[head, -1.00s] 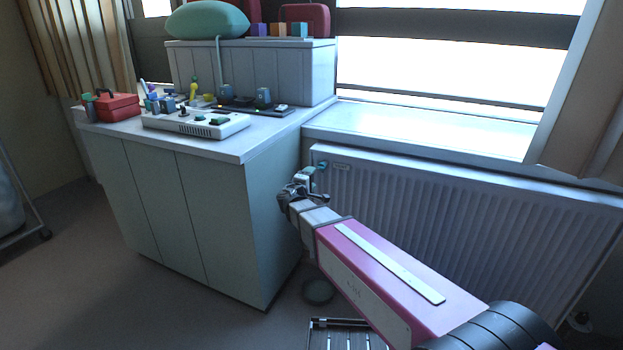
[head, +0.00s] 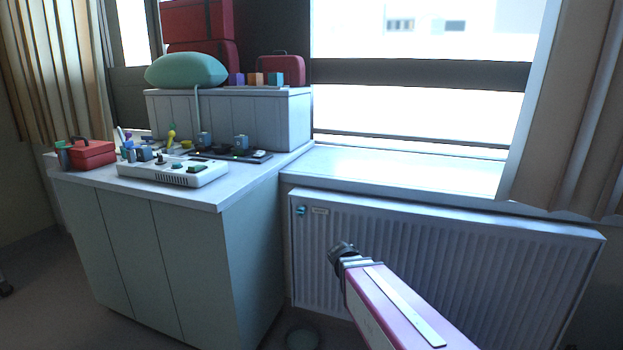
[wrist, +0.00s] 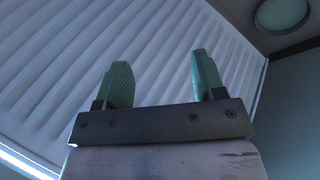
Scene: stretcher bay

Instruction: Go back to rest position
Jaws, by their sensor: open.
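My gripper (wrist: 158,85) shows in the wrist view with its two green fingers apart and nothing between them. Beyond the fingers is the ribbed white radiator (wrist: 60,50). In the head view my pink arm reaches up from the bottom edge, and its dark end is in front of the radiator (head: 470,265), to the right of the cabinet; the fingers cannot be made out there.
A cabinet (head: 180,260) at left carries a white device (head: 172,172), a red toolbox (head: 92,154) and small items. Behind them a raised box (head: 240,118) holds a green cushion (head: 187,70) and red cases. A round object (head: 302,338) lies on the floor.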

